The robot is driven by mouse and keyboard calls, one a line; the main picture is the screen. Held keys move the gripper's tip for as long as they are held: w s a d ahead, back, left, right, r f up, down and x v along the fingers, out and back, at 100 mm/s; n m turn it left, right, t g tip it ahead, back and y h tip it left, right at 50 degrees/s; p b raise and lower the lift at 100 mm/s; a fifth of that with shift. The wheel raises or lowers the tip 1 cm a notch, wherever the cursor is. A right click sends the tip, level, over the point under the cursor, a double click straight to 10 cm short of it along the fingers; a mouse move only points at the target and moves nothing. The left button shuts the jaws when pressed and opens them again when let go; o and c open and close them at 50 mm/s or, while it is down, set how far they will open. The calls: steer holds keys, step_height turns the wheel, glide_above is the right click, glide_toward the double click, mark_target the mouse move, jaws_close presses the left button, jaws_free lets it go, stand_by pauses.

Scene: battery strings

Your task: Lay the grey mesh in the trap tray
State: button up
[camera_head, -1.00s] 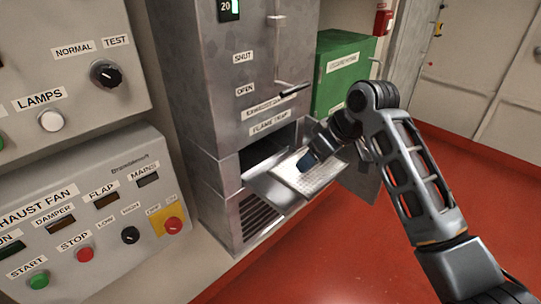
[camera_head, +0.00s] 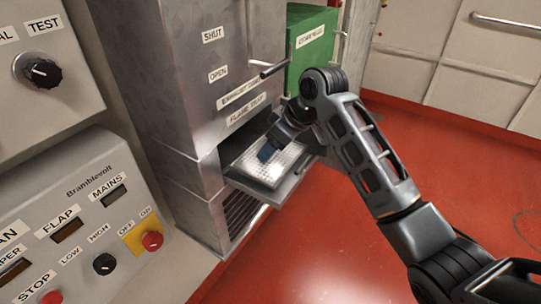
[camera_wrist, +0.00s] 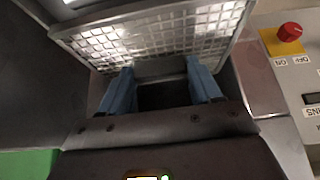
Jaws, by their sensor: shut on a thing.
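The grey mesh (camera_head: 272,163) is a pale square grid panel. It shows within the outline of the trap tray (camera_head: 284,194), a grey metal tray pulled out of the flame trap opening. I cannot tell whether the mesh touches the tray floor. In the wrist view, the fingers (camera_wrist: 160,88) are closed on a grey tab at the edge of the mesh (camera_wrist: 150,38). The fingers and wrist hide part of the mesh.
The metal cabinet (camera_head: 180,90) stands behind the tray, with a lever handle (camera_head: 273,68) above it. A green box (camera_head: 311,40) stands behind my arm. A control panel (camera_head: 75,200) is at left. Red floor to the right is open.

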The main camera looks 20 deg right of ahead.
step_height(320, 180, down, 3)
steer(key=shift+r+b, duration=0.1)
steer(key=shift+b, duration=0.75)
steer(key=shift+r, duration=0.1)
steer(key=o, duration=1.5)
steer(key=b+v, duration=0.1)
steer(key=v, duration=1.1)
